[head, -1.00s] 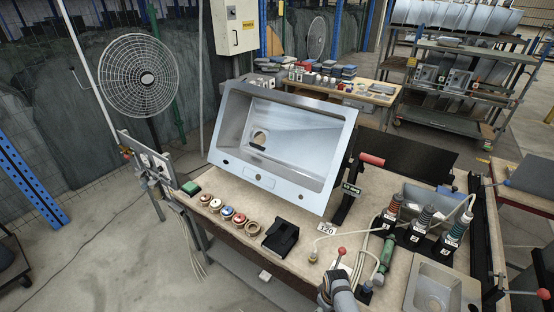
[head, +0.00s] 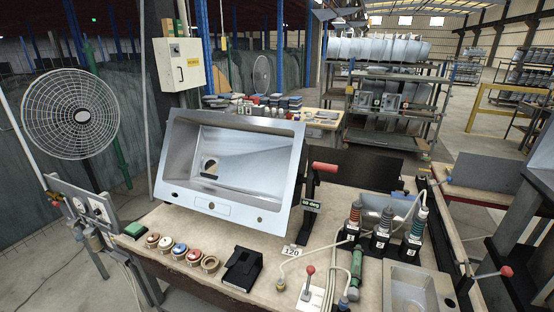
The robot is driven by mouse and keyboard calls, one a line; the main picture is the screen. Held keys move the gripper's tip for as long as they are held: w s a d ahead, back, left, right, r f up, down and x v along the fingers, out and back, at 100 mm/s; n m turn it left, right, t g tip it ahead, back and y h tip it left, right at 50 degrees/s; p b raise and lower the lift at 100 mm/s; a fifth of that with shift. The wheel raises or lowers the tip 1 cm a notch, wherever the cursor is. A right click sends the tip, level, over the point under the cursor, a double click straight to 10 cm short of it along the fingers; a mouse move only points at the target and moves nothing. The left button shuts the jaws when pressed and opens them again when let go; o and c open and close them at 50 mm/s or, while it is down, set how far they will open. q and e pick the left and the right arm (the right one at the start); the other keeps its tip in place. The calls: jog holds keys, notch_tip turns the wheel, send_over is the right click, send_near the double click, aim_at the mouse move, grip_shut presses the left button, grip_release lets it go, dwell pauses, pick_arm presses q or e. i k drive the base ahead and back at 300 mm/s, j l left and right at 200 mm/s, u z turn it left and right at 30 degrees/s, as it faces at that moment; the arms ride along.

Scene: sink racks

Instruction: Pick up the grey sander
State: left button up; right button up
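Three upright hand tools stand in black, numbered holders at the right of the workbench (head: 225,283). The left one (head: 354,214) has an orange-red band, the middle one (head: 384,223) looks dark grey with a reddish band, and the right one (head: 419,221) has a teal band. The middle one looks closest to a grey sander, but I cannot tell for certain. Pale hoses run from these tools. A green cylindrical tool (head: 356,268) lies in front of them. Neither of my grippers is in view.
A tilted steel sink (head: 285,190) fills the bench's middle. A black stand with a red handle (head: 324,168) is beside it. Several round discs (head: 179,249), a black box (head: 243,267), a small steel basin (head: 407,300) and a red-knobbed lever (head: 308,280) sit along the front.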

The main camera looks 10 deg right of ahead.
aim_at(382, 231)
jog(key=z, duration=1.3)
jog(key=u, duration=1.25)
jog(key=z, duration=1.25)
jog(key=i+j+u, duration=0.25)
jog(key=j+u, duration=0.2)
